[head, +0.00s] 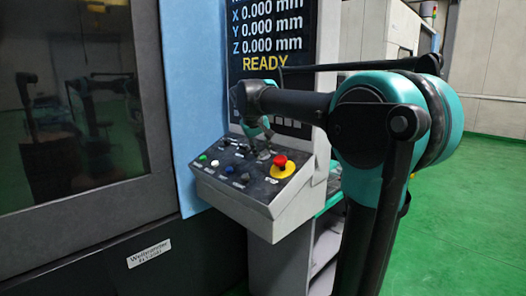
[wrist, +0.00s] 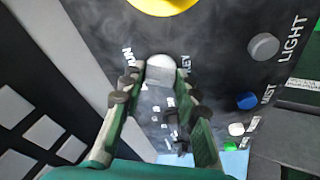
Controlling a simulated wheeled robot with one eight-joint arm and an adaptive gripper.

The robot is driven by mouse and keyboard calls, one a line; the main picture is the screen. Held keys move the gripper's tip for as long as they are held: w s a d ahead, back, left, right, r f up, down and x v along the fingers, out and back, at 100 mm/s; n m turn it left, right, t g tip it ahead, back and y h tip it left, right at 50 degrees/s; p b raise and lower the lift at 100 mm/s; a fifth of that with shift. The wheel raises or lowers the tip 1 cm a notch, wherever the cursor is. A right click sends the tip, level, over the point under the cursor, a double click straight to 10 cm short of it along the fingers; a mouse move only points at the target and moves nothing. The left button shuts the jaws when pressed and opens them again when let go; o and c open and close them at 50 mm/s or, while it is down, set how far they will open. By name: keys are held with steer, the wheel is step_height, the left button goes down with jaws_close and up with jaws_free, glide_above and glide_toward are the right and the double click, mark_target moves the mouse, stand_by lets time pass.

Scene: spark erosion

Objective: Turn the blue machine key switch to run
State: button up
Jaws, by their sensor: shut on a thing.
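The key switch (wrist: 160,63) shows in the wrist view as a pale round barrel with a grey key part between my fingertips. Lettering sits on both sides of it: one reads "KEY", the other looks like "RUN". My gripper (wrist: 160,73) has a finger on each side of the key part and is shut on it. I cannot tell which way the key is turned. In the head view my gripper (head: 263,130) reaches down to the back of the sloped control panel (head: 230,196), and the key switch is hidden there.
A red emergency stop button (head: 280,161) on a yellow base stands at the panel's right. White, blue and green buttons lie to the left; the blue button (wrist: 246,100) shows in the wrist view. The screen (head: 268,40) above reads READY. Green floor is clear at right.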

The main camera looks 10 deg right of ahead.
steer(key=shift+m, duration=0.5)
steer(key=o, duration=1.2)
steer(key=shift+c, duration=0.2)
steer(key=shift+r, duration=0.1)
steer(key=v, duration=1.1)
steer(key=shift+s+a+r, duration=0.2)
steer(key=shift+a+r, duration=0.05)
steer(key=shift+a, duration=0.05)
steer(key=shift+s, duration=0.1)
